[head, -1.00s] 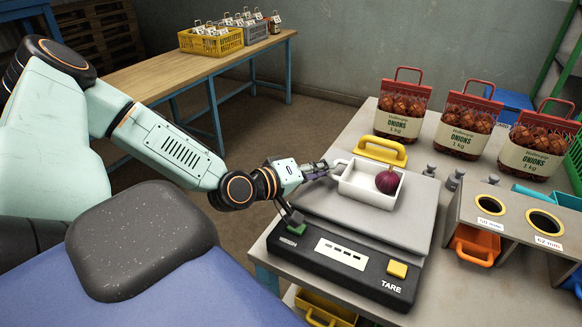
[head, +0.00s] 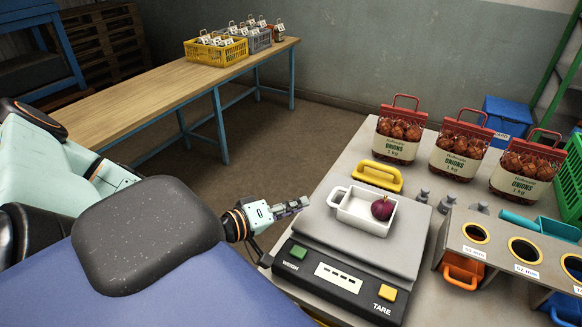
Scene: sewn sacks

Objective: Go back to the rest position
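The gripper is apart from the tray. My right gripper is not in view.
Onion sacks (head: 398,138) stand along the back of the table, with a yellow handled object (head: 379,176) and small weights (head: 447,204) before them. A sizing stand (head: 500,249) is at right. A wooden bench (head: 150,93) with crates (head: 215,52) stands behind open floor.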

